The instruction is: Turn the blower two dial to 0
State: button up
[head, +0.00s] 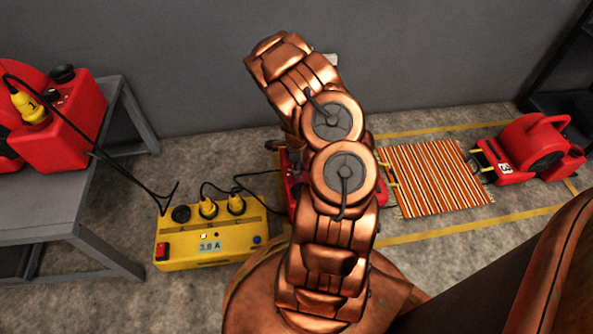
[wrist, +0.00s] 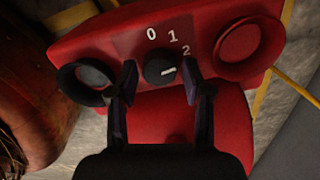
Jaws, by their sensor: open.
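In the wrist view, the dial (wrist: 158,69) is a round black knob on the face of a red blower (wrist: 130,30). White marks 0, 1 and 2 run around its upper right side.
A yellow power box (head: 205,251) reading 3,8 A, with plugs and black cables, stands left of my arm. Another red blower (head: 75,125) sits on a grey table (head: 60,215). A blower marked 3 (head: 535,150) stands right of a striped rug (head: 437,178).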

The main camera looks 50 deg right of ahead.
jog(key=shift+f, duration=0.4)
jog(key=shift+c, duration=0.3)
jog(key=shift+a, duration=0.1)
jog(key=c, duration=0.8)
